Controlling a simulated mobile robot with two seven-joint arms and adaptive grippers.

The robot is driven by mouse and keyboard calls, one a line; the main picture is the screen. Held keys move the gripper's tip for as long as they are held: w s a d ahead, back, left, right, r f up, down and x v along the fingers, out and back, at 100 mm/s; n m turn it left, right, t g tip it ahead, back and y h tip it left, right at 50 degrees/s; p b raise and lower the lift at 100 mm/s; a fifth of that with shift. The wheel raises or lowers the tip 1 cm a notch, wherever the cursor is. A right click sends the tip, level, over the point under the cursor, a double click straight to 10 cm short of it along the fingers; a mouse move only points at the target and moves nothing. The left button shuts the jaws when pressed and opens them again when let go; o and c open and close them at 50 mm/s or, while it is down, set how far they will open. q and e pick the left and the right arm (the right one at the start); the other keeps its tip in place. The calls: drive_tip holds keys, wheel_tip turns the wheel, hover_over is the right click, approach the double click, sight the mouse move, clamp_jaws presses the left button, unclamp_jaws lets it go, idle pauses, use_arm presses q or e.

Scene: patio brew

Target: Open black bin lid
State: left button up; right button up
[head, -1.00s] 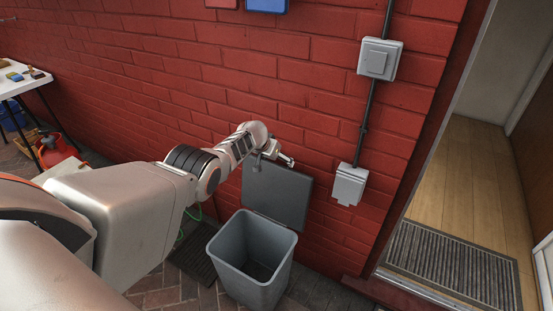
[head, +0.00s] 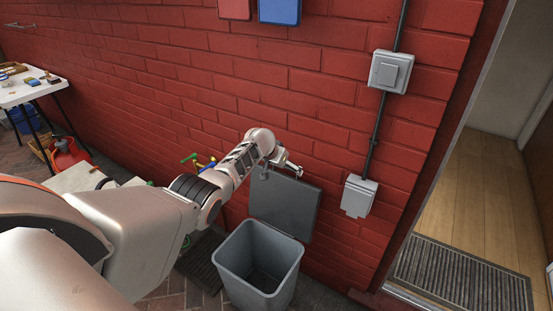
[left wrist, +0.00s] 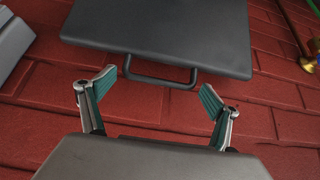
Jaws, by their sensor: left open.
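The bin (head: 258,262) is a dark grey, open-topped box on the paving against the red brick wall. Its lid (head: 290,208) stands raised, close to the wall behind the opening, and the inside looks empty. My left gripper (head: 283,170) is at the lid's upper edge in the head view. In the left wrist view the lid (left wrist: 165,30) fills the top, with a dark loop handle (left wrist: 160,78) on its edge. The open left fingers (left wrist: 154,98) are spread on either side below the handle, apart from it. My right gripper is out of view.
A wall switch (head: 391,71) and a grey socket box (head: 358,196) are right of the lid. The doorway with a ribbed mat (head: 465,272) lies further right. A white table (head: 30,91) and a red gas bottle (head: 68,155) stand at the left.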

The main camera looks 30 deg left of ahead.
use_arm(q)
drive_tip(key=v, duration=1)
drive_tip(key=shift+r, duration=0.2)
drive_tip(key=shift+s+d, duration=0.1)
drive_tip(key=s+d+f+m, duration=0.1)
drive_tip(key=s+d+f, duration=0.2)
drive_tip(key=s+f, duration=0.3)
drive_tip(key=s+d+f+t, duration=0.1)
drive_tip(key=s+d+f, duration=0.3)
drive_tip(key=s+f, duration=0.25)
drive_tip(key=s+d+f+m, duration=0.1)
drive_tip(key=s+d+f, duration=0.2)
drive_tip(key=s+f, duration=0.25)
drive_tip(key=s+d+m+t+h, duration=0.1)
drive_tip(key=s+d, duration=0.5)
drive_tip(key=s, duration=0.4)
drive_tip(key=s+d+m+t+h, duration=0.1)
drive_tip(key=s+d, duration=0.5)
drive_tip(key=s, duration=0.5)
drive_tip(key=shift+s+f+h, duration=0.2)
drive_tip(key=shift+s+h, duration=0.1)
drive_tip(key=shift+d, duration=0.1)
